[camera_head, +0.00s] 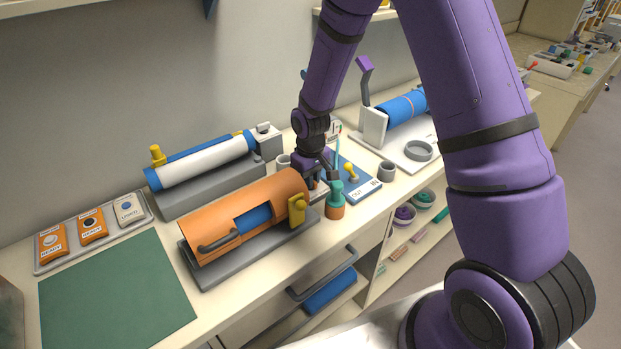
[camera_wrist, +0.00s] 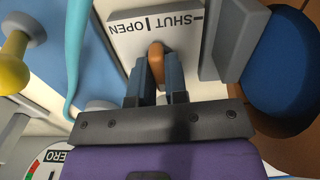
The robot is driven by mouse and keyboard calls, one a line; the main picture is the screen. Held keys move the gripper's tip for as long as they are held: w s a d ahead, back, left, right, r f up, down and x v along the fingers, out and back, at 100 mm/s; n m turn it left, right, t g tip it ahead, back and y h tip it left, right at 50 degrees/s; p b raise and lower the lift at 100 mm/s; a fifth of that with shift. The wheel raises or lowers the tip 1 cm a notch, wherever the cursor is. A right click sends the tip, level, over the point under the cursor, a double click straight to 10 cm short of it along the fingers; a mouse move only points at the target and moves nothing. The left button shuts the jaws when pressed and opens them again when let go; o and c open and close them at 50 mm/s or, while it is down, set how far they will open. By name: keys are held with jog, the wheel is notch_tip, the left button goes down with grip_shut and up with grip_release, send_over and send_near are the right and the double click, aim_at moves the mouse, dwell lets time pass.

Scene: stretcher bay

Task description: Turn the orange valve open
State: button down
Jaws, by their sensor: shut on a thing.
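The orange valve handle (camera_wrist: 157,49) shows in the wrist view between my fingers, in front of a pale plate (camera_wrist: 124,44). The plate reads upside down, with OPEN to the left and SHUT to the right of a short mark. The handle's tip is close below that mark; its exact angle is hard to tell. My gripper (camera_wrist: 160,80) is shut on the handle, and the fingers hide its lower part. In the head view my gripper (camera_head: 318,179) is at the right end of the orange cylinder housing (camera_head: 262,200) and mostly hides the handle.
A green-topped orange container (camera_head: 335,207) stands close to the right of my gripper. A blue board (camera_head: 361,186) with a yellow knob (camera_head: 351,172) lies behind it. A white and blue cylinder (camera_head: 205,160) rests on a grey stand at the back. A green mat (camera_head: 115,295) lies front left.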

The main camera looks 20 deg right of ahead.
jog(key=shift+m, duration=0.4)
jog(key=c, duration=1.1)
grip_release()
jog(key=shift+c, duration=0.2)
notch_tip(320, 180, up, 11)
jog(key=shift+f, duration=0.1)
